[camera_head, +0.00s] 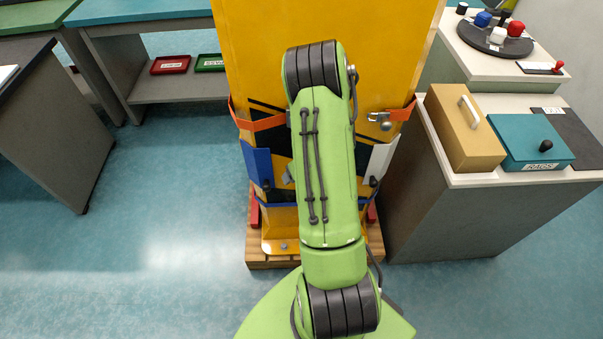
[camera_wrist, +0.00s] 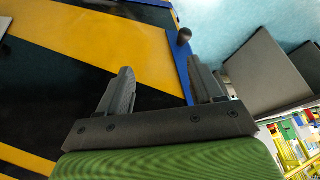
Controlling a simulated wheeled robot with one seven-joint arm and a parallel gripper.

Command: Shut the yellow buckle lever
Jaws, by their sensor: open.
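I cannot make out a yellow buckle lever in either view; my green arm covers the middle of the tall yellow panel (camera_head: 250,60) in the head view. An orange strap (camera_head: 262,124) crosses the panel, with a metal buckle (camera_head: 382,119) at its right end. In the wrist view my gripper (camera_wrist: 160,88) is open and empty, its two fingers apart in front of the yellow and black striped face (camera_wrist: 140,45). The right finger is near a blue strip (camera_wrist: 178,62) with a dark knob (camera_wrist: 184,37); contact cannot be told.
A blue plate (camera_head: 257,164) and a white plate (camera_head: 379,160) flank the panel, which stands on a wooden pallet (camera_head: 290,262). A right counter (camera_head: 440,215) bears a tan box (camera_head: 463,130) and a teal box (camera_head: 533,143). Open floor (camera_head: 165,220) lies left.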

